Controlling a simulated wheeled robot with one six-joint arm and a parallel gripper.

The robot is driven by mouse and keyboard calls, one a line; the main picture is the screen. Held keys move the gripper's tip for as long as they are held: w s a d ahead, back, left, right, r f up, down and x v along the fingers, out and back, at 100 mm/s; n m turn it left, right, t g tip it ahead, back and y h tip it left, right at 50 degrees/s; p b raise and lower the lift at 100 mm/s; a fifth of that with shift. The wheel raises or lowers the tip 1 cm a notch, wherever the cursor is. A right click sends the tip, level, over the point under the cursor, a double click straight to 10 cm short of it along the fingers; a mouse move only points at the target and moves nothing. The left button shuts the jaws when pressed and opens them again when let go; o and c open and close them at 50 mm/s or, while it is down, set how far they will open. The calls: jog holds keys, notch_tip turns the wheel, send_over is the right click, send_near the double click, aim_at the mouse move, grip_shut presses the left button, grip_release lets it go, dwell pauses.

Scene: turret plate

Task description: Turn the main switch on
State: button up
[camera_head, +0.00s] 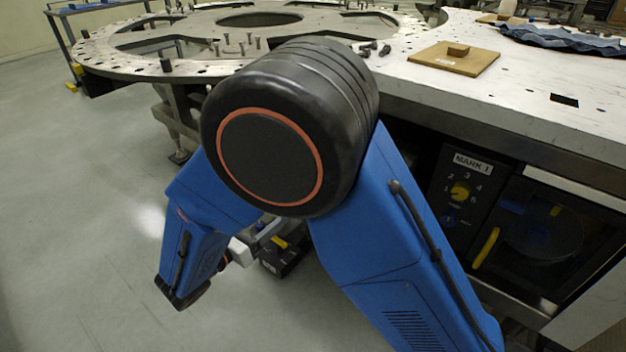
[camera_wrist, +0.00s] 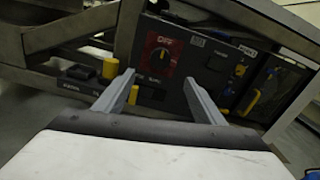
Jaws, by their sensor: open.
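The main switch appears to be the dark rotary knob (camera_wrist: 157,56) on a red plate in the wrist view. A yellow mark shows on the knob, and OFF is printed above it. It sits on a dark panel under the bench. My gripper (camera_wrist: 159,77) is open and empty, its two grey fingers pointing toward the panel. The knob shows between and just beyond the fingertips, apart from them. In the head view my gripper (camera_head: 262,236) is low beside the bench, partly hidden by my arm, and the red plate cannot be seen.
A yellow block-like part (camera_wrist: 110,68) sticks out left of the switch, with another (camera_wrist: 133,95) below it near the left finger. To the right are a MARK 1 panel with a yellow dial (camera_head: 460,191) and a door with a yellow handle (camera_head: 486,248). Floor at left is clear.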

jog(key=x, duration=1.6)
jog(key=shift+d, duration=0.2)
jog(key=shift+w, duration=0.1)
jog(key=c, duration=1.1)
